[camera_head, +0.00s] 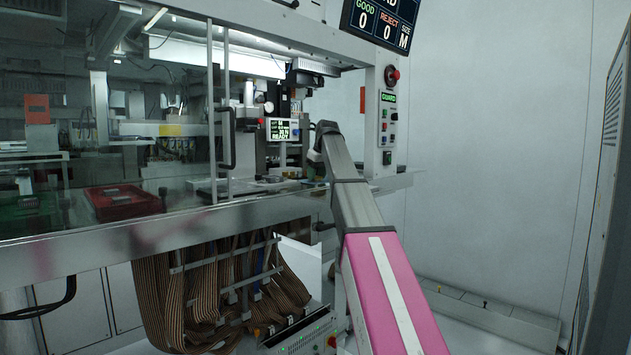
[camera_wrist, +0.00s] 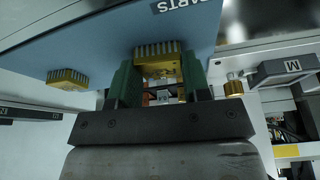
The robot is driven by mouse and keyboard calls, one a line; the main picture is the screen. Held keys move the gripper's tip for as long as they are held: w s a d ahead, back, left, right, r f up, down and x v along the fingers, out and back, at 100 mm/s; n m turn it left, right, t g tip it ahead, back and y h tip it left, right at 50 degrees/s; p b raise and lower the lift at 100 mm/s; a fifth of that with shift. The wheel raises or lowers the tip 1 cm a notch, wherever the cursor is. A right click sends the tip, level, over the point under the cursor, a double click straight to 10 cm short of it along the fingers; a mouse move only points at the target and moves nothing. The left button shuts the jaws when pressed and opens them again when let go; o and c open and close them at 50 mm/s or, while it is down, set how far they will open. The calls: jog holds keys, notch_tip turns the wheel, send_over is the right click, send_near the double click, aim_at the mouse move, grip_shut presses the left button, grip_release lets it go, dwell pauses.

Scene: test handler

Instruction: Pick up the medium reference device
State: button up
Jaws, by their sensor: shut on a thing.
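In the wrist view, my gripper (camera_wrist: 160,72) has its two green fingers shut on a gold finned device (camera_wrist: 157,48). The device sits between the fingers, at the blue mat marked "PARTS" (camera_wrist: 110,45). I cannot tell whether it touches the mat, and no size mark shows on it. A second gold finned device (camera_wrist: 68,78) is at the mat's edge on the left, apart from my gripper. In the head view my arm reaches to the machine's front ledge, and the gripper's fingers are hidden there.
A dark block marked "M" (camera_wrist: 290,66) and a gold knob (camera_wrist: 233,84) are right of my gripper. In the head view, a glass guard (camera_head: 222,110) and a control post (camera_head: 388,115) flank the opening. A red tray (camera_head: 122,203) is behind glass.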

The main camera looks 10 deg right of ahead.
jog(key=shift+r, duration=2.5)
